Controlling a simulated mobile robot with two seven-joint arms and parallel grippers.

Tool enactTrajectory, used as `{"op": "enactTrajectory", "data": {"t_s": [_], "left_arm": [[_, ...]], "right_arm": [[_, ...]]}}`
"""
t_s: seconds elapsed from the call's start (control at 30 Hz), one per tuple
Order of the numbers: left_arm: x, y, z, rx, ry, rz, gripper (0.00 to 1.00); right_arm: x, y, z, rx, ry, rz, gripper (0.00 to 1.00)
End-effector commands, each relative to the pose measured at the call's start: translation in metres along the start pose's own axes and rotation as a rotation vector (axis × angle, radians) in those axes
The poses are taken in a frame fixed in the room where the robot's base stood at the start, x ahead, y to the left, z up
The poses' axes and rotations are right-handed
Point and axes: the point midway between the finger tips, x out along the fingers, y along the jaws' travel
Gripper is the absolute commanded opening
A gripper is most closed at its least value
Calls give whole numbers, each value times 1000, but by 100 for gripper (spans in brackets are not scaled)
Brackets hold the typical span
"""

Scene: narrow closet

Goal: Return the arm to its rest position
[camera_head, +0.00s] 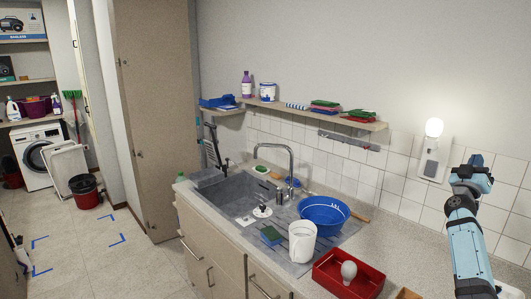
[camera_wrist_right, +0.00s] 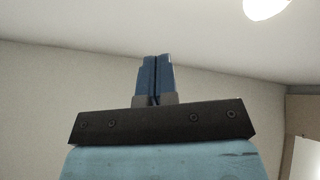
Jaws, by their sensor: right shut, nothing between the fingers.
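My right gripper (camera_head: 470,177) is raised at the right of the head view, in front of the tiled wall and to the right of the lit bulb. In the right wrist view its two blue fingers (camera_wrist_right: 155,80) are together with nothing between them. The lit bulb (camera_head: 434,128) sits on a white wall fixture (camera_head: 432,160). Part of a bright round shape, probably this bulb, shows at the top right of the wrist view (camera_wrist_right: 263,6), apart from the fingers. My left gripper is not in view.
A red tray (camera_head: 325,283) holding a grey-white bulb (camera_head: 349,271) lies on the counter below. A blue basin (camera_head: 324,214), a white container (camera_head: 302,240) and the sink (camera_head: 232,194) are farther left. A shelf (camera_head: 375,126) with cloths runs along the wall.

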Motion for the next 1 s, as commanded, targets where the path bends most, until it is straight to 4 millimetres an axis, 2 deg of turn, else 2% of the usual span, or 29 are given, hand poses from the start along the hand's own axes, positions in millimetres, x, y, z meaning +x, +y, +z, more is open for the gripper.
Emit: {"op": "enactTrajectory", "data": {"t_s": [0.03,0.17,0.5,0.57,0.77,1.0], "left_arm": [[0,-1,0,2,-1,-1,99],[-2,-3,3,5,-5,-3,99],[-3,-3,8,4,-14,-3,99],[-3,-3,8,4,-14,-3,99],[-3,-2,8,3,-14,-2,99],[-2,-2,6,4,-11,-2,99]], "right_arm": [[8,19,-3,-75,75,-10,0],[12,40,-16,-211,223,-55,0],[-8,52,-28,-445,472,-189,0],[-14,50,-28,-470,503,-220,0],[-20,23,-19,-344,455,-424,0],[-29,-4,9,-208,264,-664,0]]}}
